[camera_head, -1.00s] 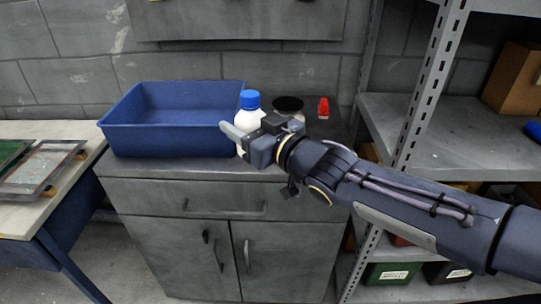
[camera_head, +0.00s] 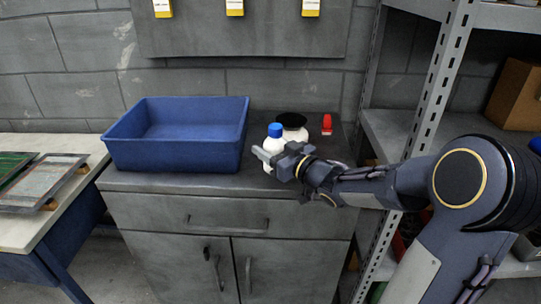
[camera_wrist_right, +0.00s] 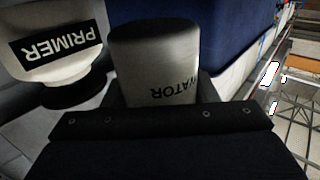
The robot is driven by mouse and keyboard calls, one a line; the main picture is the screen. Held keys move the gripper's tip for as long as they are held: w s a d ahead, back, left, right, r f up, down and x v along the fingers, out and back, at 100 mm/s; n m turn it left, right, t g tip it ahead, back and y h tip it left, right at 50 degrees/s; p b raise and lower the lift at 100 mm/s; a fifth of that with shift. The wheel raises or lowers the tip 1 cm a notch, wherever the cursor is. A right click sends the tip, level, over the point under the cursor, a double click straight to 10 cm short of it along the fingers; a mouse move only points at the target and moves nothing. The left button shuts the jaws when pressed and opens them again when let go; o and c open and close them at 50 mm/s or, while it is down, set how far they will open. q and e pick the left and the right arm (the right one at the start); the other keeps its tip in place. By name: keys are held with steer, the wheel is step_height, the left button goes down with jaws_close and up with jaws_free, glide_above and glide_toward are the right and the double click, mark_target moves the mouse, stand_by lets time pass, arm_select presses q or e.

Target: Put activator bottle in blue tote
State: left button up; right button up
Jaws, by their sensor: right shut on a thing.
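The blue tote (camera_head: 222,158) stands on the grey cabinet top, left of my right gripper, and looks empty as far as its visible inside goes. The activator bottle (camera_head: 275,143) is white with a blue cap and looks upright, just right of the tote and apart from it. My right gripper (camera_head: 268,160) is shut on this bottle. The right wrist view shows the activator bottle (camera_wrist_right: 155,62) between the fingers, its label partly hidden, with the tote (camera_wrist_right: 235,40) beyond. I cannot tell whether the bottle touches the cabinet top. My left gripper is out of view.
A black-capped primer bottle (camera_head: 296,130) stands close behind the activator bottle; its label reads in the right wrist view (camera_wrist_right: 60,45). A red object (camera_head: 327,124) is farther right. A metal shelf rack (camera_head: 435,85) stands at the right, a workbench (camera_head: 60,215) at the left.

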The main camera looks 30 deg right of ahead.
steer(key=shift+f, duration=0.95)
steer(key=shift+f, duration=0.1)
steer(key=shift+f+b, duration=0.2)
steer(key=shift+b, duration=0.15)
steer(key=o, duration=1.1)
steer(key=shift+o, duration=0.2)
steer(key=shift+r, duration=0.1)
